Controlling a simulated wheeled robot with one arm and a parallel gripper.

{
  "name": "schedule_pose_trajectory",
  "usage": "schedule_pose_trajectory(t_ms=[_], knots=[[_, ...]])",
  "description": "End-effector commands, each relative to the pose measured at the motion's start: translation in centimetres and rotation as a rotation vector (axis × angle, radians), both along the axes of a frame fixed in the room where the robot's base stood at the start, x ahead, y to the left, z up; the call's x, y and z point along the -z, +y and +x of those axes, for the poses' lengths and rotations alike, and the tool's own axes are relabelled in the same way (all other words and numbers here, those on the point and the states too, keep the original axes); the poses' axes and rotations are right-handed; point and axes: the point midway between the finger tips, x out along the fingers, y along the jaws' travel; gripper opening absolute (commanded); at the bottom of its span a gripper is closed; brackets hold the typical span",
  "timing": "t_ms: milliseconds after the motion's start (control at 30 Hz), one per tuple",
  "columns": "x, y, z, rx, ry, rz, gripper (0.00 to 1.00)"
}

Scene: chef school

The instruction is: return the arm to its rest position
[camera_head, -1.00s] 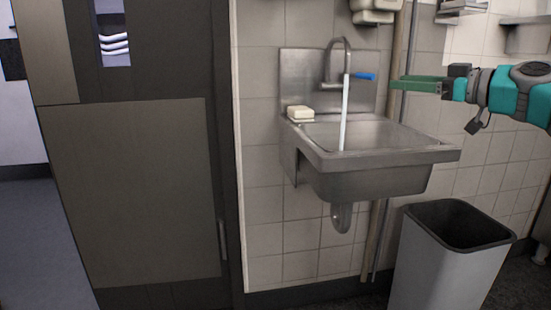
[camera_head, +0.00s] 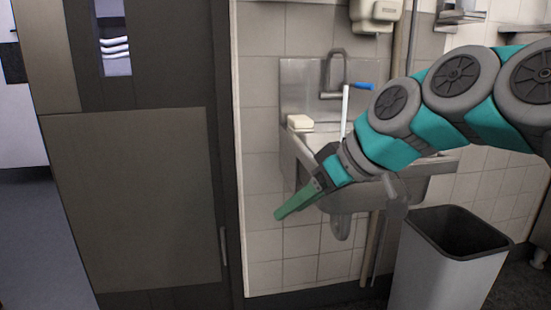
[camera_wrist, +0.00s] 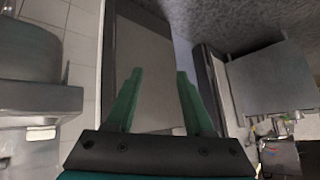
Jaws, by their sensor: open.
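My arm (camera_head: 420,115) reaches in from the right edge of the head view, across the front of the steel sink. My gripper (camera_head: 279,214) has green fingers and points down and to the left, in front of the sink's lower left side. In the wrist view my gripper (camera_wrist: 158,85) shows two green fingers spread apart with nothing between them. The gripper is open and empty. My arm hides much of the sink's basin and right side.
The steel sink (camera_head: 302,160) has a tap with a blue handle (camera_head: 364,86) and a soap bar (camera_head: 300,122). A grey bin (camera_head: 440,270) stands at the lower right. A dark door (camera_head: 130,190) fills the left. The tiled wall (camera_head: 262,180) is behind.

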Motion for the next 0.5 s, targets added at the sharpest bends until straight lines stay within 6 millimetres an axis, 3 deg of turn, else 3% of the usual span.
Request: schedule_pose_trajectory(t_ms=[33,167,300,500], knots=[[2.3,0.0,-1.7,0.031,0.065,-0.05,0.53],[8.3,-1.0,-5.7,0.143,0.228,-0.165,0.53],[14.6,-3.6,-10.6,0.299,0.407,-0.288,0.53],[21.4,-8.3,-18.0,0.547,0.628,-0.434,0.53]])
